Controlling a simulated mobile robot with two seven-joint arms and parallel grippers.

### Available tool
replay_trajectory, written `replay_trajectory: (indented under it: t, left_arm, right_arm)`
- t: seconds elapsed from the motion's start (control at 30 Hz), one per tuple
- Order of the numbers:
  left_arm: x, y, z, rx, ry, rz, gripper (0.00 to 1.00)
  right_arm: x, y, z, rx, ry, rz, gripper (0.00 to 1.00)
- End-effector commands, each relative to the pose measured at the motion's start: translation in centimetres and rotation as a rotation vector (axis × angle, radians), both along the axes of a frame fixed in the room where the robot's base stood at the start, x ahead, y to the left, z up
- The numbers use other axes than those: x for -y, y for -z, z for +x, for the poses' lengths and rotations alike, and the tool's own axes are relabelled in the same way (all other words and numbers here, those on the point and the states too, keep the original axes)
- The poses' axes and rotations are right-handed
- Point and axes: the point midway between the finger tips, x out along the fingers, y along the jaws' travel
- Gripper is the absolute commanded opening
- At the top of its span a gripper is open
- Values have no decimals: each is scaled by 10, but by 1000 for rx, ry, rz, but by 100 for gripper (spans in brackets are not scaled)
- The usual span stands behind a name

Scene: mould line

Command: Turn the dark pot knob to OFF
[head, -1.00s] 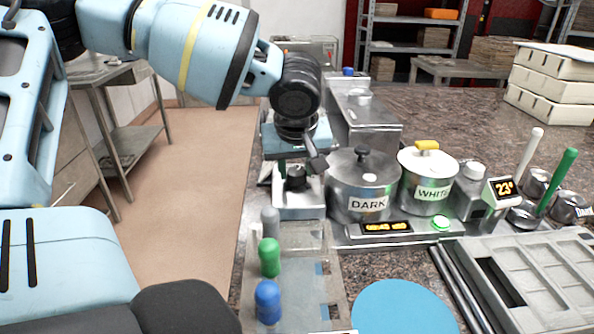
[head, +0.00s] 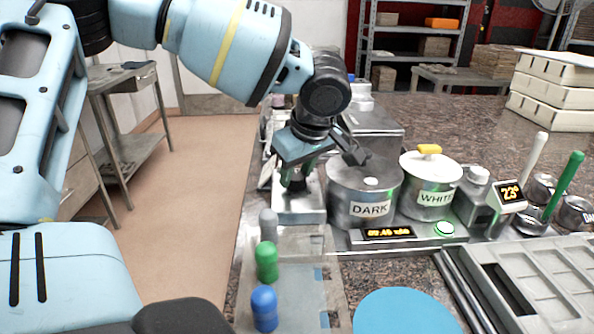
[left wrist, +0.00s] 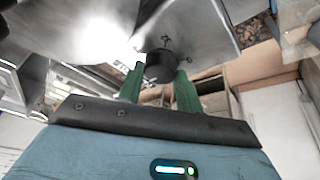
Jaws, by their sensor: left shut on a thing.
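The dark pot (head: 345,207) is a steel pot labelled DARK, standing on the metal heater unit, its lid partly hidden behind my left arm. A black round knob (left wrist: 160,66) shows in the left wrist view between the two green fingers of my left gripper (left wrist: 160,86). In the head view my left gripper (head: 297,178) reaches down over the steel block left of the dark pot and mostly hides the knob. The gripper is shut on the knob. The knob's pointer and OFF mark cannot be read. My right gripper is not in view.
The white pot (head: 430,198) with a yellow lid handle stands right of the dark pot. An amber display (head: 388,233) and a lit green button (head: 444,228) sit in front. Green (head: 266,262) and blue (head: 265,308) capped items stand nearer, beside a blue disc (head: 405,312).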

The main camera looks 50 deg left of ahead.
Motion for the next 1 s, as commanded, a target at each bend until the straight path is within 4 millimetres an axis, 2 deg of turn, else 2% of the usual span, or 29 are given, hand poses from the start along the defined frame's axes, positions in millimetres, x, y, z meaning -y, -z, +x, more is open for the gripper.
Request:
replay_trajectory:
  t: [0.33, 0.37, 0.5, 0.83, 1.0]
  left_arm:
    - [0, 1, -1, -3, -4, -3, 12]
    - [0, 1, -1, -3, -4, -3, 39]
    - [0, 1, 0, -2, -4, -2, 57]
    - [1, -2, 0, 0, -2, -1, 57]
    - [9, -22, -1, 4, -2, 1, 57]
  right_arm:
    - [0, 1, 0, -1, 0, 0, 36]
    - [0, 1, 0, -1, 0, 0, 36]
    - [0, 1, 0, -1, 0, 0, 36]
    - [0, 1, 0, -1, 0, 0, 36]
    - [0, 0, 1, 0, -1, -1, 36]
